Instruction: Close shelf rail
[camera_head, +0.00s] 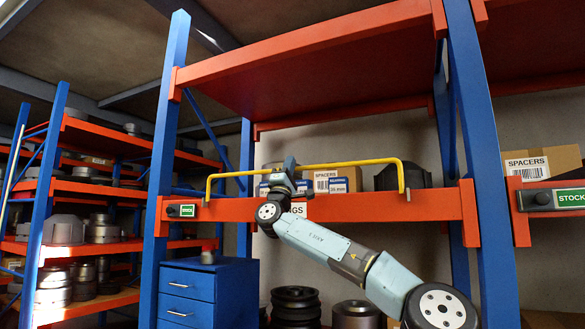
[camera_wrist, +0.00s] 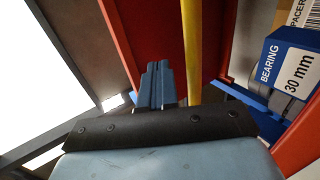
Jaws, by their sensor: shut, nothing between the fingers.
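The shelf rail (camera_head: 345,164) is a thin yellow bar with bent-down ends. It spans the front of the orange shelf beam (camera_head: 345,208) and stands above it, in front of the boxes. My gripper (camera_head: 290,163) is at the rail, left of its middle, and my arm hides a short part of the bar. In the wrist view my closed fingers (camera_wrist: 157,72) have nothing between them. The yellow rail (camera_wrist: 193,50) runs just to their right there; whether they touch it I cannot tell.
Spacer boxes (camera_head: 338,180), bearing boxes and a dark round part (camera_head: 403,175) sit behind the rail. A blue upright (camera_head: 480,150) stands on the right. A blue drawer cabinet (camera_head: 205,290) and dark stacked rotors (camera_head: 295,305) are below the beam.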

